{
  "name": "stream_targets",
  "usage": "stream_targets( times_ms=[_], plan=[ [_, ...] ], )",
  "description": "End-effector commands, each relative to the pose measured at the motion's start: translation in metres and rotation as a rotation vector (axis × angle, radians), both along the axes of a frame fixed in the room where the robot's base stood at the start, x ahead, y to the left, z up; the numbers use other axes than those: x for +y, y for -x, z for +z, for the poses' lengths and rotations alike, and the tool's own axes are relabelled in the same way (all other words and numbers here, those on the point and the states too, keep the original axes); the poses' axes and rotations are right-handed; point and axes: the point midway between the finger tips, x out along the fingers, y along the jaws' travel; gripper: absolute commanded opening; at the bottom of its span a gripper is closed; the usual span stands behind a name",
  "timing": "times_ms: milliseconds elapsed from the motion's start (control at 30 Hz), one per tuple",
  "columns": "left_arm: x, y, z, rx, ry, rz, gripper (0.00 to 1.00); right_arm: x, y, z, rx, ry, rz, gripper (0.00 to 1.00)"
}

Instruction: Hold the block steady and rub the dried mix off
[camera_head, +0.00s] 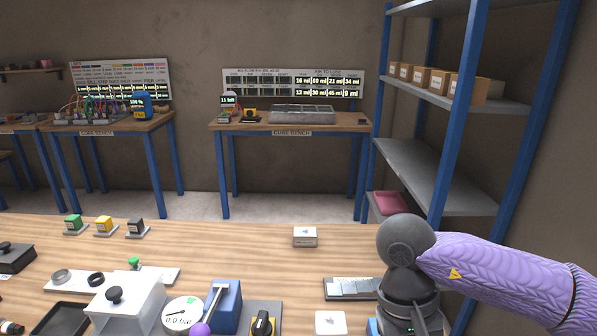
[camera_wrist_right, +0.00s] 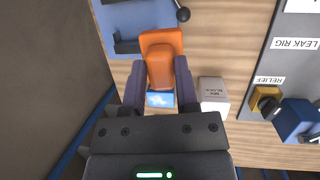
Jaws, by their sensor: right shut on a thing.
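In the right wrist view my right gripper (camera_wrist_right: 159,75) is shut on an orange piece (camera_wrist_right: 161,44), which sticks out past both dark fingers. A small blue face with pale marks (camera_wrist_right: 160,99) shows between the fingers, behind the orange piece; I cannot tell whether it belongs to the held piece or lies on the table. A pale grey block with a printed label (camera_wrist_right: 213,92) stands on the wooden table just right of the fingers, apart from them. Its label is too small to read surely. My left gripper is not in view.
In the right wrist view a grey panel marked LEAK RIG (camera_wrist_right: 290,75) lies right, and a blue fixture (camera_wrist_right: 125,30) lies ahead. In the head view a round gauge (camera_head: 181,314) and blue press (camera_head: 224,305) stand in front; the wooden table's (camera_head: 230,250) back middle is mostly clear.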

Motion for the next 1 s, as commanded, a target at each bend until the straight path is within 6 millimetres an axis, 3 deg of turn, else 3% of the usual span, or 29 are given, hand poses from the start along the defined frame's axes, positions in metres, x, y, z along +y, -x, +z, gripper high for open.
stream_targets(
  times_ms=[200, 400, 533, 667, 1000],
  plan=[
    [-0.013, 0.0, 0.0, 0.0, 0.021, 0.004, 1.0, 0.0, 0.0, 0.0, 0.001, 0.002, -0.002, 0.0],
    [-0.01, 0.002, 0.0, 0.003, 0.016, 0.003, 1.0, 0.0, 0.0, 0.0, 0.0, 0.0, -0.005, 0.0],
    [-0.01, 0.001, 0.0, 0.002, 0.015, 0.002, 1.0, 0.006, -0.008, 0.0, -0.001, -0.006, -0.132, 0.0],
    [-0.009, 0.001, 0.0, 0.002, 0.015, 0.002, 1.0, 0.022, -0.027, 0.003, -0.008, -0.017, -0.484, 0.0],
    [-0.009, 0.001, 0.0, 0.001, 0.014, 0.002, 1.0, 0.07, -0.086, 0.02, -0.064, -0.046, -1.636, 0.0]
  ],
)
